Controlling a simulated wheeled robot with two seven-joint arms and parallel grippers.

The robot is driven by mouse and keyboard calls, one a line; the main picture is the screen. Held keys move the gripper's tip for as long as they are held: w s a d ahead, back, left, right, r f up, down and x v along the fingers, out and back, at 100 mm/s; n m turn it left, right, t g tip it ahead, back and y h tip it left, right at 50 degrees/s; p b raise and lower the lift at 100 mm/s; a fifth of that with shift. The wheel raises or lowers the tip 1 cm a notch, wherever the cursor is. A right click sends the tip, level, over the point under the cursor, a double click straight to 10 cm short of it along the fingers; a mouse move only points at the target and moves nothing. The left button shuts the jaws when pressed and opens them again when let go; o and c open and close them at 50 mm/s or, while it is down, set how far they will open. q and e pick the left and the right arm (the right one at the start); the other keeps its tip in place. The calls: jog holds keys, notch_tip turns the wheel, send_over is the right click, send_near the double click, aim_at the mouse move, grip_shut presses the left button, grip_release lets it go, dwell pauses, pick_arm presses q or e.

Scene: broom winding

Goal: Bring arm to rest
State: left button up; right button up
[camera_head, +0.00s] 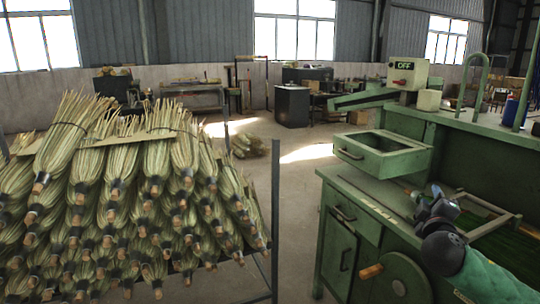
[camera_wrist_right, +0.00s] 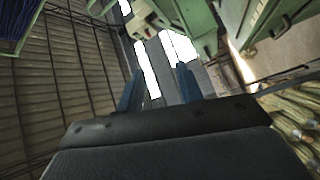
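My right arm comes in from the lower right in the head view, with my right gripper (camera_head: 436,200) above the green machine bench (camera_head: 350,190). In the right wrist view, the two blue fingers of my right gripper (camera_wrist_right: 160,82) stand apart with nothing between them. That view is tilted and looks up toward the windows and wall. My left arm and left gripper are not in the head view.
Broom bundles (camera_head: 155,160) are stacked on a metal rack (camera_head: 275,205) at the left. An open green drawer box (camera_head: 382,153) and a control box marked OFF (camera_head: 408,72) are at the machine. A floor gap lies between rack and bench.

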jog(key=s+a+f+m+g+y, duration=0.1)
jog(key=s+a+f+g+y, duration=0.15)
jog(key=s+a+f, duration=0.45)
jog(key=s+a+f+m+g+y+p, duration=0.15)
jog(key=f+g, duration=0.25)
jog(key=f, duration=0.7)
jog(key=s+a+f+m+g+y, duration=0.1)
jog(key=s+a+f+m+g, duration=0.15)
jog(key=s+a+f, duration=0.45)
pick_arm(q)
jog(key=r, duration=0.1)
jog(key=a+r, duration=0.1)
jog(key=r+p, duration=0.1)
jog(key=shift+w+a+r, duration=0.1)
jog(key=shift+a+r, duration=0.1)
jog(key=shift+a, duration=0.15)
pick_arm(e)
jog(key=s+a+f+m+g+y, duration=0.1)
jog(key=s+a+f+g, duration=0.2)
jog(key=s+a+f, duration=0.3)
jog(key=s+a+f+m+g+y, duration=0.1)
jog(key=s+a+f, duration=0.5)
jog(key=s+f, duration=0.7)
jog(key=s+g+y, duration=0.1)
jog(key=s+g, duration=0.1)
jog(key=s, duration=0.4)
jog(key=shift+a+f+g+y, duration=0.15)
jog(key=shift+g+y, duration=0.15)
jog(key=shift+g, duration=0.1)
jog(key=shift+s, duration=0.1)
